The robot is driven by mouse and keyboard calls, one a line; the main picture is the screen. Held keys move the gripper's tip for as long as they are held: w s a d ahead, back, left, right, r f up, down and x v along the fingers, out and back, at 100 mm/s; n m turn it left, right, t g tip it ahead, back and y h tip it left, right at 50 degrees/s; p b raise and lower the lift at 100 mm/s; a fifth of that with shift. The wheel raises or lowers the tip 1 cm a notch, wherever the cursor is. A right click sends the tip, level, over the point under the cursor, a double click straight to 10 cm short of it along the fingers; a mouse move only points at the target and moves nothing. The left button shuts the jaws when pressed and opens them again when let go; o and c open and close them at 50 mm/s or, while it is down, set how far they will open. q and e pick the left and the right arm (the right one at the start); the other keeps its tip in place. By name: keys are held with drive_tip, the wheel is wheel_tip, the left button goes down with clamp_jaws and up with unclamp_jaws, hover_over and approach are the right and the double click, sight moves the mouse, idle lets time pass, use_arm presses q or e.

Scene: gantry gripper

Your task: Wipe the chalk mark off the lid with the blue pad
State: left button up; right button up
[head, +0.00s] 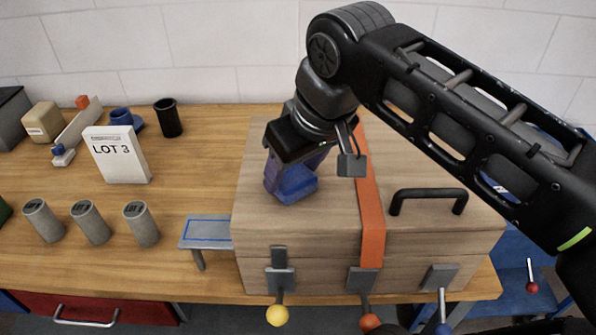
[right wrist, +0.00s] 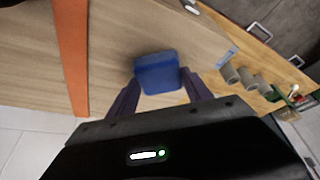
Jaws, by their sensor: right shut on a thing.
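The blue pad (head: 292,187) is between the fingers of my right gripper (head: 293,172), which is shut on it. The pad is at the left part of the wooden chest's lid (head: 330,215); I cannot tell whether it touches the lid. In the right wrist view the pad (right wrist: 157,73) shows between the two dark purple fingers of the right gripper (right wrist: 161,96), over the plain wood. I see no chalk mark on the visible lid; the pad and arm hide part of it. My left gripper is not in view.
An orange strap (head: 371,200) crosses the lid, with a black handle (head: 428,198) to its right. Left of the chest are a small grey stand (head: 207,220) with a blue outline, several grey cylinders (head: 90,222), a LOT 3 card (head: 117,155) and a black cup (head: 168,118).

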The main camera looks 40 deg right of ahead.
drive_tip(key=shift+w+d+f, duration=0.15)
drive_tip(key=shift+w+d, duration=0.45)
drive_tip(key=shift+w, duration=0.15)
drive_tip(key=shift+w+d+f, duration=0.1)
drive_tip(key=shift+w+d, duration=0.45)
drive_tip(key=shift+w, duration=0.15)
drive_tip(key=shift+w+d+p, duration=0.3)
drive_tip(key=shift+w+d, duration=0.25)
drive_tip(key=shift+w, duration=0.25)
drive_tip(key=shift+w+d+p, duration=0.25)
drive_tip(key=shift+w+d, duration=0.25)
drive_tip(key=shift+w, duration=0.3)
drive_tip(key=shift+r, duration=0.1)
drive_tip(key=shift+w+d+r+p, duration=0.1)
drive_tip(key=shift+w+d+p, duration=0.55)
drive_tip(key=shift+w, duration=0.5)
drive_tip(key=shift+w+d, duration=0.45)
drive_tip(key=shift+w, duration=0.05)
